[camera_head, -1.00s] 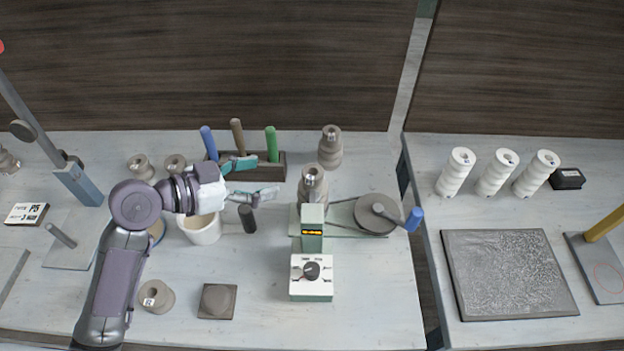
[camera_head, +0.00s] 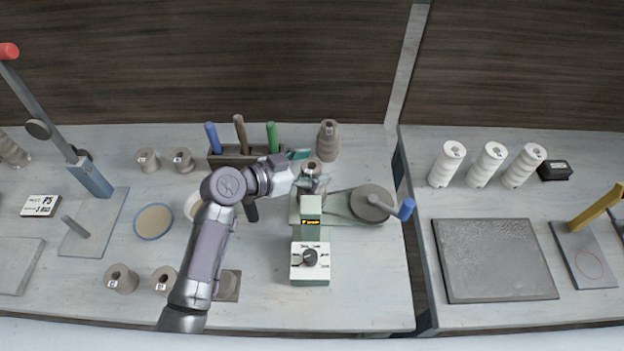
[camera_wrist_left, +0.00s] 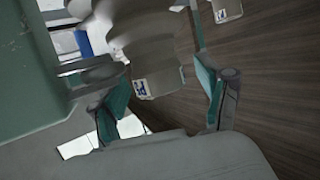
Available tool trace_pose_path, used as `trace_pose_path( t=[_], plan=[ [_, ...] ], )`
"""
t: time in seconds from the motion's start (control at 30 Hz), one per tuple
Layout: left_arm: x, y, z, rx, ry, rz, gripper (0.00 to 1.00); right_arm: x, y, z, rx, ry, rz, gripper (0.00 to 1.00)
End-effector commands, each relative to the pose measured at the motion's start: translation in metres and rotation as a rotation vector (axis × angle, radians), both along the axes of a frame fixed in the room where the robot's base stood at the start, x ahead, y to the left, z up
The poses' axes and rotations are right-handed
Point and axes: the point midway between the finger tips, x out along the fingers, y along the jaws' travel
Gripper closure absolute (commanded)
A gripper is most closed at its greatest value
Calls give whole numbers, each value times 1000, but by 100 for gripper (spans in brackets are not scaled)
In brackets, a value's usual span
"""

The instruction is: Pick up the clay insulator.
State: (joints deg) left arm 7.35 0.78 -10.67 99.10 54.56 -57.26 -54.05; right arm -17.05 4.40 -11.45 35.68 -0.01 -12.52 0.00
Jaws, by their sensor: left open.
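A grey-brown ribbed clay insulator (camera_head: 313,167) stands upright at the left end of the small green trimming machine (camera_head: 345,205). My left gripper (camera_head: 307,171) is open, with its teal fingers on either side of this insulator and partly hiding it. In the left wrist view the insulator (camera_wrist_left: 152,50), with a small label, is between the spread fingers (camera_wrist_left: 160,86). I cannot tell whether either finger touches it. A second clay insulator (camera_head: 328,142) stands just behind on the table. My right gripper is not in view.
A wooden rack (camera_head: 238,155) with blue, brown and green handled tools stands behind my arm. A control box (camera_head: 310,262) stands in front of the machine, and its blue-handled crank (camera_head: 405,210) sticks out right. White insulators (camera_head: 447,165) stand on the right table, across a gap.

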Motion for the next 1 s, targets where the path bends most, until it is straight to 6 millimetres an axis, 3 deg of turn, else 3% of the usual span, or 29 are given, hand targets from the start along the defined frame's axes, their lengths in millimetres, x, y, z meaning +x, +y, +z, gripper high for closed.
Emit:
trace_pose_path(
  t=[0.17, 0.63, 1.0],
  plan=[
    [0, 0, -1, 1, -1, 1, 23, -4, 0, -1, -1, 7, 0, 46],
    [0, 0, -1, 1, 1, 0, 100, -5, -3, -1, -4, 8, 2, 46],
    [0, 0, 2, -2, -3, 1, 100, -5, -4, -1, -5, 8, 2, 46]
  ],
)
